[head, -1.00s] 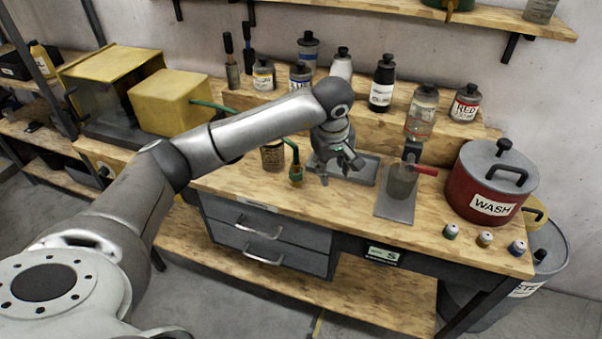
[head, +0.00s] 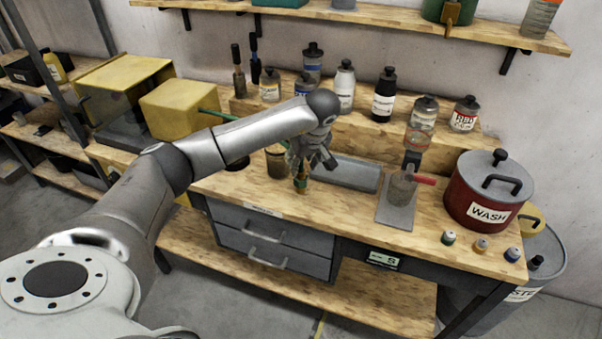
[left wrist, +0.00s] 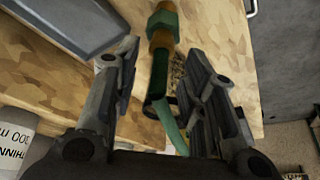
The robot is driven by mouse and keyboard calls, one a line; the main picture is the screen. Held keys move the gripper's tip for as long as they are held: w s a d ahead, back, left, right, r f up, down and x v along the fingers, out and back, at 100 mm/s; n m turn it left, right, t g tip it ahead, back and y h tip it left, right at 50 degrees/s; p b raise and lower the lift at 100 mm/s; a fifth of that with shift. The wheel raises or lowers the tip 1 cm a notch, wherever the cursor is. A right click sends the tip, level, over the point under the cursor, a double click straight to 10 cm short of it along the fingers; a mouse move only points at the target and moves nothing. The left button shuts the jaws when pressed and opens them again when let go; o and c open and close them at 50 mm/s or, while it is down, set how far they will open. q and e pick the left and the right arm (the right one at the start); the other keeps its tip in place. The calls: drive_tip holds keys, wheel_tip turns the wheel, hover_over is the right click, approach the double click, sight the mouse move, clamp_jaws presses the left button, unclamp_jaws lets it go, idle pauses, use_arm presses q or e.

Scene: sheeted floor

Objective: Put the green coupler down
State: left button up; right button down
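The green coupler (head: 301,183), a green and brass fitting, stands at the front of the wooden bench. In the left wrist view the coupler (left wrist: 162,28) lies at top centre, with its dark lower part and a green hose (left wrist: 172,128) running down between the fingers. My left gripper (head: 316,162) is above and close beside the coupler in the head view. Its fingers (left wrist: 158,65) are spread wide, with gaps on both sides of the fitting. The arm and gripper hide part of the hose. My right gripper is not in view.
A jar (head: 276,162) stands just left of the coupler. A shallow grey tray (head: 345,174) lies behind and to the right. A stand with a red-handled vessel (head: 402,187) and the red WASH pot (head: 487,190) are farther right.

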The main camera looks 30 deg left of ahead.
sight(301, 174)
use_arm(q)
drive_tip(key=shift+p+x, duration=0.3)
drive_tip(key=shift+x, duration=1.1)
drive_tip(key=shift+c, duration=0.5)
clamp_jaws()
drive_tip(key=shift+r, duration=0.1)
